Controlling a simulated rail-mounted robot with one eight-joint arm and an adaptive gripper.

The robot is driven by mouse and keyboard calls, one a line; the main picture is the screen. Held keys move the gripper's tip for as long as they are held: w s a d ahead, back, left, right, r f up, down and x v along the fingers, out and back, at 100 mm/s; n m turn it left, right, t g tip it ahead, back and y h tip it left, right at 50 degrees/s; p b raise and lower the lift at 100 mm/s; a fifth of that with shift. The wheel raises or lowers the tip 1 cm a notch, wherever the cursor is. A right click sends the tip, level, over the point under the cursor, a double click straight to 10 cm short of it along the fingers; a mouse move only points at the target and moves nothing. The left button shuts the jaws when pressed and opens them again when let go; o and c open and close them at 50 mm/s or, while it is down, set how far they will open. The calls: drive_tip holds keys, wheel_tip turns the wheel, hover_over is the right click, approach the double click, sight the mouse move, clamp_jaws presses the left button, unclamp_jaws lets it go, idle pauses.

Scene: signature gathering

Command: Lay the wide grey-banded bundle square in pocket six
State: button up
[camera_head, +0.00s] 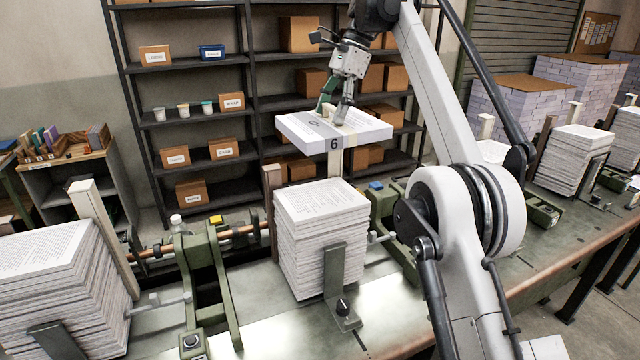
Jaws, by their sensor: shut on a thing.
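The wide bundle (370,133) is a flat white block of pages with a greyish band across its top. My gripper (335,112) is shut on it from above, and the bundle hangs level, or close to it. Pocket six has a cream post (335,162) marked "6" at its back. In the picture the bundle sits just above that post. A tall stack of printed pages (318,240) stands in the pocket, its top below the held bundle. Whether the bundle is directly over the stack or behind it, I cannot tell. The band's underside is hidden.
A grey metal clip (335,275) stands against the front of the stack. Green machine brackets (205,290) flank the pocket on the left. Another page stack (50,285) stands far left, and more stacks (572,160) stand right. Dark shelving (190,120) with boxes is behind.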

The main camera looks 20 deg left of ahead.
drive_tip(key=shift+s+a+r, duration=0.25)
drive_tip(key=shift+a+r, duration=0.05)
drive_tip(key=shift+a, duration=0.3)
drive_tip(key=shift+s+a+r, duration=0.25)
drive_tip(key=shift+a, duration=0.35)
drive_tip(key=shift+f+b, duration=3.95)
drive_tip(key=shift+f, duration=5)
drive_tip(key=shift+f, duration=0.15)
drive_tip(key=o, duration=1.7)
drive_tip(key=shift+p+v, duration=1.95)
drive_tip(key=shift+v, duration=4.2)
